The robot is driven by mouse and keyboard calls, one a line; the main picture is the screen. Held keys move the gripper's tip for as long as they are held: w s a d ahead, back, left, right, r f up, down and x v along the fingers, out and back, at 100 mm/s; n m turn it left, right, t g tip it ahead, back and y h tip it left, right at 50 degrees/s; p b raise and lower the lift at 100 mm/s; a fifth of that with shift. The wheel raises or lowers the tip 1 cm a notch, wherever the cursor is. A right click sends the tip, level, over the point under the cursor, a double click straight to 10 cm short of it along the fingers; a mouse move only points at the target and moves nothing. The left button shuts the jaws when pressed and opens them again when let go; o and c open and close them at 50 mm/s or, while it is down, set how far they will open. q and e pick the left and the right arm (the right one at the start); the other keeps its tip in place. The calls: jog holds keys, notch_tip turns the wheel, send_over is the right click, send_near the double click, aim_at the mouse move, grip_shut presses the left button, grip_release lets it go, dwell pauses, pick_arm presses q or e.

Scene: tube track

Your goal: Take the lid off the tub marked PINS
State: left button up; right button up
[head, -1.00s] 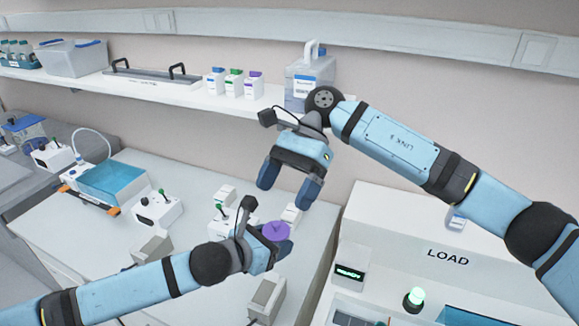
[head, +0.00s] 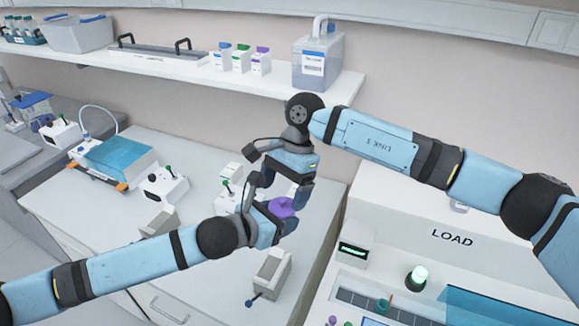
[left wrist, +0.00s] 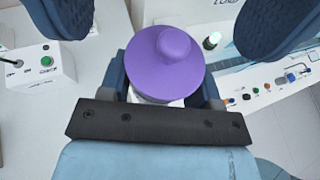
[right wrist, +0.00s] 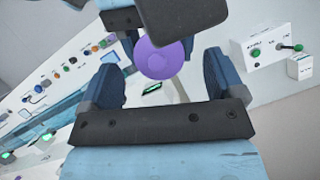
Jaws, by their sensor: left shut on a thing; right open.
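A tub with a round purple lid and knob (head: 283,206) is held between the fingers of my left gripper (head: 272,216), above the bench. In the left wrist view the lid (left wrist: 165,65) is on the tub, and a little of the white tub body (left wrist: 152,99) shows below it. No PINS marking is readable. My right gripper (head: 284,190) is open just above the lid, fingers pointing down. In the right wrist view the lid (right wrist: 162,57) lies beyond and between the open fingers, apart from them; part of my left gripper overlaps it.
The white LOAD machine (head: 452,238) with its lit green lamp (head: 417,278) stands at the right. Small white devices (head: 166,187) and a blue-topped unit (head: 115,160) are on the bench (head: 70,205). A shelf (head: 180,73) with boxes runs behind.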

aim_at(282, 198)
jog(key=shift+x, duration=1)
jog(key=c, duration=1.1)
jog(key=shift+o, duration=0.2)
jog(key=shift+r, duration=0.15)
jog(key=shift+r, duration=1)
jog(key=shift+r, duration=0.1)
jog(key=shift+d+r, duration=0.1)
jog(key=shift+r, duration=1.8)
